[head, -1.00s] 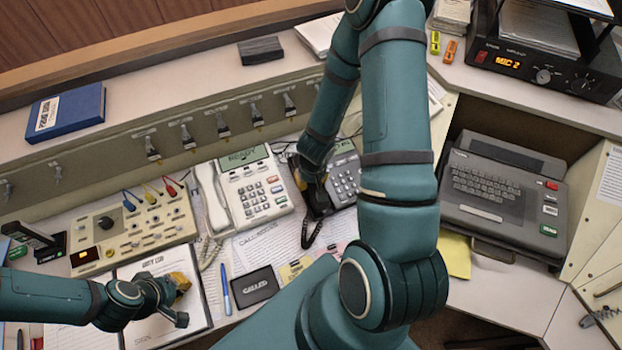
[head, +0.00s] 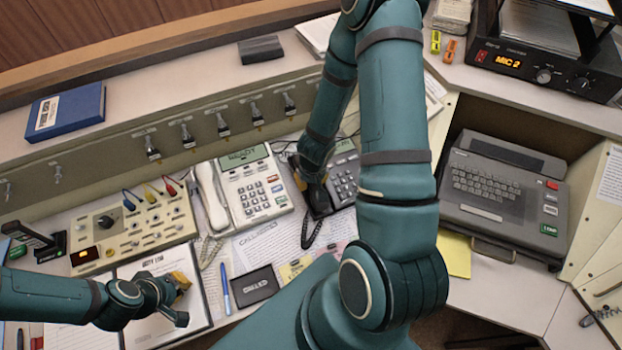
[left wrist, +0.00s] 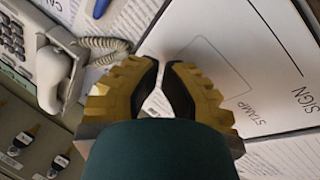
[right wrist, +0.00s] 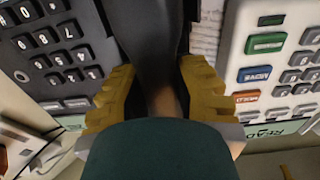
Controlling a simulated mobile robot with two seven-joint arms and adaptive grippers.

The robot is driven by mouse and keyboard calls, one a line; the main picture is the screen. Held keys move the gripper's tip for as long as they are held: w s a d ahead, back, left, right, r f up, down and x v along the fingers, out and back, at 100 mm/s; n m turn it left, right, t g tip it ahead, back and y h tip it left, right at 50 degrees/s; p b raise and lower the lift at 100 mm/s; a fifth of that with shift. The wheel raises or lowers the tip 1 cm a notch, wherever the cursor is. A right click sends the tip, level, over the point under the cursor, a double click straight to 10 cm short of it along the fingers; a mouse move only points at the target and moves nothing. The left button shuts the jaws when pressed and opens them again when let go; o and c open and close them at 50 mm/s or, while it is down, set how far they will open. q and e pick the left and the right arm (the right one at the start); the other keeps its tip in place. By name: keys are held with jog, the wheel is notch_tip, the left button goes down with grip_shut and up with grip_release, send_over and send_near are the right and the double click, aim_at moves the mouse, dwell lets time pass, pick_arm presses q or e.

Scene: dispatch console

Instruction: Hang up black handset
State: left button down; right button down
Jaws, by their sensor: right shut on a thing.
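The black handset (head: 320,203) is at the left side of the dark desk phone (head: 346,177), partly hidden by my right arm. My right gripper (head: 311,185) is shut on it from above. In the right wrist view the handset (right wrist: 148,35) runs between the yellow fingers (right wrist: 158,85), with the phone's dark keypad (right wrist: 60,45) beside it on the left. I cannot tell whether the handset touches its cradle.
A white phone (head: 255,190) with its own white handset (head: 211,196) stands just left of the black one. A switch panel (head: 140,228) is farther left. A dark keyboard terminal (head: 500,195) is at the right. Papers and a black CALLED box (head: 254,286) lie in front.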

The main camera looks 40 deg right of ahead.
pick_arm(q)
jog(key=shift+f, duration=0.1)
pick_arm(e)
jog(key=shift+f, duration=0.15)
jog(key=shift+c, duration=0.9)
grip_release()
pick_arm(q)
jog(key=shift+r+p, duration=2.9)
jog(key=shift+r, duration=0.1)
pick_arm(e)
jog(key=shift+s+a+r, duration=0.1)
jog(key=shift+s+r, duration=0.05)
jog(key=shift+r, duration=1)
jog(key=shift+s+r, duration=0.2)
jog(key=shift+r, duration=1)
jog(key=shift+s+a+r, duration=0.1)
jog(key=shift+s+r, duration=0.05)
jog(key=shift+r, duration=1)
